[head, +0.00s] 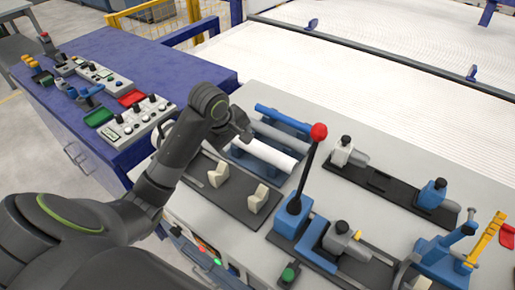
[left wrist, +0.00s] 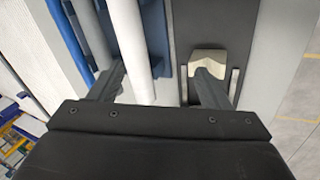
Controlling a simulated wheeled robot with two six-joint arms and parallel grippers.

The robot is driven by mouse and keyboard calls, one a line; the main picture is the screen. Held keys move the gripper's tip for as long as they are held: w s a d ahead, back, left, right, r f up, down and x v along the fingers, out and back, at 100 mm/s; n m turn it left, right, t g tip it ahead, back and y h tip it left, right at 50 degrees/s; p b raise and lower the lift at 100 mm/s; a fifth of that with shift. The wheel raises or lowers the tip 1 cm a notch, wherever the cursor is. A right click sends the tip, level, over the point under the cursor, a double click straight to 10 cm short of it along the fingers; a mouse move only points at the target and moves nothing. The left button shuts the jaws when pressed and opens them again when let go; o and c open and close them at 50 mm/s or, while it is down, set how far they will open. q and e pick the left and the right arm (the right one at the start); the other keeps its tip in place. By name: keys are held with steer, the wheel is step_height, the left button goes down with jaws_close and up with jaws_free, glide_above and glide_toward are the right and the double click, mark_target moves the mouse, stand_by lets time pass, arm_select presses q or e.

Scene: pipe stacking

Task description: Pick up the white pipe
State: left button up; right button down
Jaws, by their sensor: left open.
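The white pipe (head: 272,156) lies in a blue rack on the console, in front of a grey pipe (head: 268,136) and a blue pipe (head: 283,118). My left gripper (head: 241,124) hangs above the rack's left end and hides part of it. In the left wrist view the gripper (left wrist: 158,80) is open. The white pipe (left wrist: 132,45) runs between its fingers, nearer the left finger. The right finger is over a cream block (left wrist: 208,60). The jaws hold nothing, and contact with the pipe cannot be told. My right gripper is not in view.
A tall lever with a red knob (head: 319,131) stands right of the pipe rack. Cream switches (head: 258,198) sit on a dark plate in front of it. A blue cabinet with button panels (head: 128,122) is at left. A white ribbed conveyor (head: 370,90) lies behind.

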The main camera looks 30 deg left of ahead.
arm_select(q)
steer(key=w+r+n, duration=0.2)
steer(key=w+r, duration=0.1)
steer(key=r, duration=0.2)
glide_toward(254, 145)
steer(key=shift+n, duration=0.3)
steer(key=x, duration=0.5)
steer(key=shift+f, duration=0.15)
steer(key=shift+p+x, duration=0.6)
steer(key=shift+x, duration=2.1)
steer(key=shift+w, duration=0.15)
